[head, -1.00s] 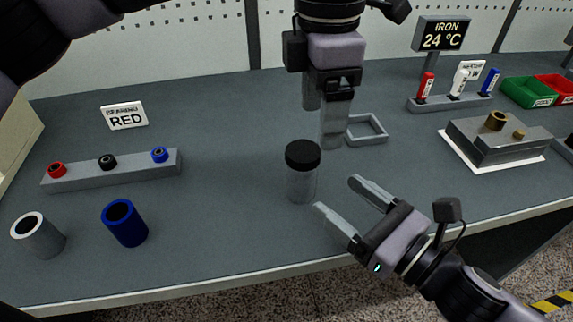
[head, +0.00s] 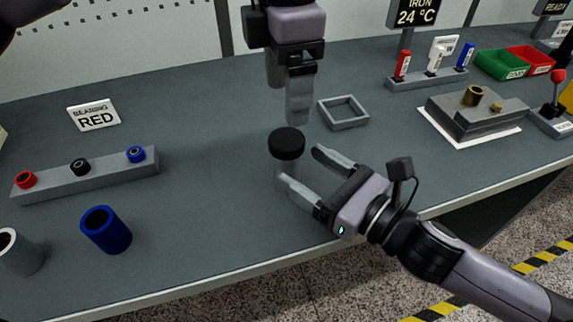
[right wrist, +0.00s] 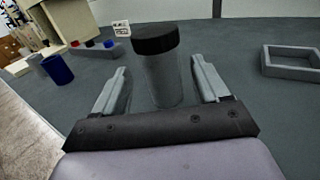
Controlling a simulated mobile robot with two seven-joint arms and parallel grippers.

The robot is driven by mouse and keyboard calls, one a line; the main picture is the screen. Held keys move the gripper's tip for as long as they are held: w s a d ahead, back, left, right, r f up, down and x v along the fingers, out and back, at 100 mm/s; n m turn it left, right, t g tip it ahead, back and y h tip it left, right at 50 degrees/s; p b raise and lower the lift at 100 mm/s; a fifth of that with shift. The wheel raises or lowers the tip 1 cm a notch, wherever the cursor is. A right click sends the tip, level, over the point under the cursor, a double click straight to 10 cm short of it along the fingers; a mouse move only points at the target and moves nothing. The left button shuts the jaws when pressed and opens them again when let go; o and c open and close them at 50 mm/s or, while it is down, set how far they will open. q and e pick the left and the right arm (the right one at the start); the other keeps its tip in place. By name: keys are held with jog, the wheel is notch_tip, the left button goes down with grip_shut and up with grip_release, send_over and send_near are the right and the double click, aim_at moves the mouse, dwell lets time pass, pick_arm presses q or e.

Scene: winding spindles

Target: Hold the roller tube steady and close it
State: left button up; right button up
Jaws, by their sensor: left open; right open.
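The roller tube (head: 286,172) is a clear, upright cylinder on the table with a black cap (head: 287,143) on top. In the right wrist view, the tube (right wrist: 162,80) stands between the two fingers, with a gap visible on each side. My right gripper (head: 303,168) is open around the tube, low near the table. It also shows in the right wrist view (right wrist: 160,85). My left gripper (head: 287,100) is open, pointing down above and behind the cap, apart from it. Whether the cap is fully seated cannot be told.
A grey square frame (head: 343,113) lies right of the left gripper. A grey rack (head: 85,175) with red, black and blue bearings stands left, near a blue tube (head: 106,230) and a grey tube (head: 20,252). A grey block fixture (head: 475,115) is at right.

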aim_at(298, 164)
jog(key=shift+x, duration=2.45)
grip_shut()
